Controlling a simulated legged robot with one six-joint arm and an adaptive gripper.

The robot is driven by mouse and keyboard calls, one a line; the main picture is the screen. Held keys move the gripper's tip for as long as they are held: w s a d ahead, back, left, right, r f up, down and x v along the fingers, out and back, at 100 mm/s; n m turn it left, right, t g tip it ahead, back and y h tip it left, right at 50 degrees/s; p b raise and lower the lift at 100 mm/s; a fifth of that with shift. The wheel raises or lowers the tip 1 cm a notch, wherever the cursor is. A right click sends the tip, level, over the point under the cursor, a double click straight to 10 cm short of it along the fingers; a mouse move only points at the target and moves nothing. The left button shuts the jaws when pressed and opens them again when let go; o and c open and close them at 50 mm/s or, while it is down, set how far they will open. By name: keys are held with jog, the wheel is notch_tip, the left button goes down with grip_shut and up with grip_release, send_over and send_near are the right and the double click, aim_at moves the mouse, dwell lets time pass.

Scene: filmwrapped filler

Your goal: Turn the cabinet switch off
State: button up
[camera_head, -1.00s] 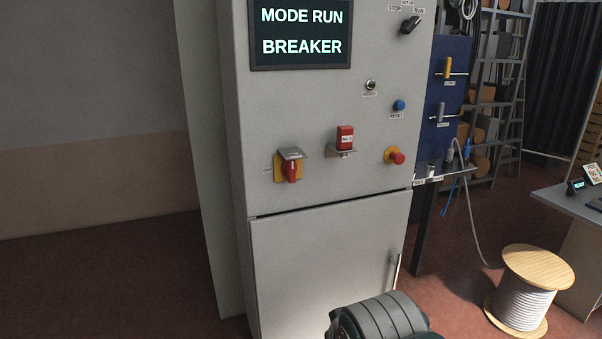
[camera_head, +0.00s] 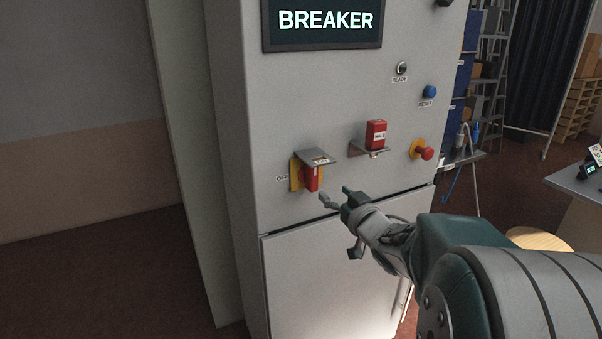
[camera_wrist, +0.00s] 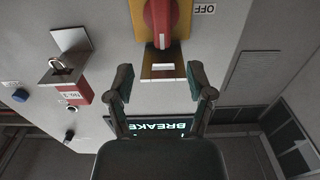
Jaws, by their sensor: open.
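The cabinet switch has a red handle (camera_head: 311,178) on a yellow plate (camera_head: 295,174), under a small metal hood (camera_head: 318,156). The handle looks upright, and an OFF label (camera_head: 281,179) sits to its left. My gripper (camera_head: 338,197) is open and empty, just right of and below the handle in the head view. The wrist view is upside down relative to the cabinet. There the red handle (camera_wrist: 160,18) is beyond the fingertips, and the hood's edge (camera_wrist: 162,72) shows between the open fingers (camera_wrist: 160,80). I see no contact with the handle.
Farther right is a red mushroom button (camera_head: 427,153); a blue RESET button (camera_head: 429,91) is above. The display (camera_head: 323,22) reads BREAKER. A table (camera_head: 585,180) stands at right.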

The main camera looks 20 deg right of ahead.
aim_at(315, 176)
jog(key=w, duration=1)
jog(key=shift+w+a, duration=0.25)
jog(key=shift+w, duration=0.15)
grip_shut()
